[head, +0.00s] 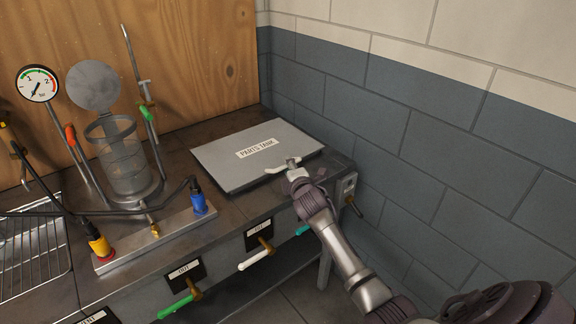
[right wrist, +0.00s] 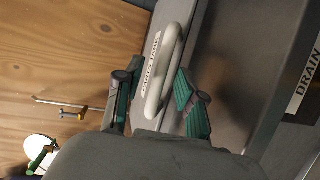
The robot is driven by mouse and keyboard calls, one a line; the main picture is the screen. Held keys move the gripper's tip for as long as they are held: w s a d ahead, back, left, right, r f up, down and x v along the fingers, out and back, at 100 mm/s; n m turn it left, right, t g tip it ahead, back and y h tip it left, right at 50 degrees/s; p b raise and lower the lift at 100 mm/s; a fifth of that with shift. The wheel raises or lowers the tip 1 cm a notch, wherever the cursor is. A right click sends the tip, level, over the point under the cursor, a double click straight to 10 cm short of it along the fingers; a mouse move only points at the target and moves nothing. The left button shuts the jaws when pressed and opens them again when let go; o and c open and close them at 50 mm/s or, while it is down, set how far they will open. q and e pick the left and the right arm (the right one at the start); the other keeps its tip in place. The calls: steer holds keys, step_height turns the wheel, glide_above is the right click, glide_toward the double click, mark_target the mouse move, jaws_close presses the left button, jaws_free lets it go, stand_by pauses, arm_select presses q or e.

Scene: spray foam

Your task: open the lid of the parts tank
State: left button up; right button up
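The parts tank lid (head: 230,165) is a flat grey plate with a "PARTS TANK" label, lying shut on the bench top. Its pale handle (head: 277,168) is at the front edge. My right gripper (head: 293,168) is at the handle's right end. In the right wrist view, the handle (right wrist: 171,50) is a rounded bar loop between the green-padded fingers of my right gripper (right wrist: 160,72). The fingers are apart, one on each side of it; a gap shows at the left finger, and contact at the right finger is unclear. My left gripper is not in view.
A glass cylinder (head: 123,160) with a round raised cover (head: 94,86) stands left of the lid. A manifold with a blue connector (head: 198,203) is in front. Valve levers, one white (head: 253,261), line the bench front. A block wall (head: 430,130) is close on the right.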

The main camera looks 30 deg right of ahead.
steer(key=shift+x, duration=0.9)
jaws_close()
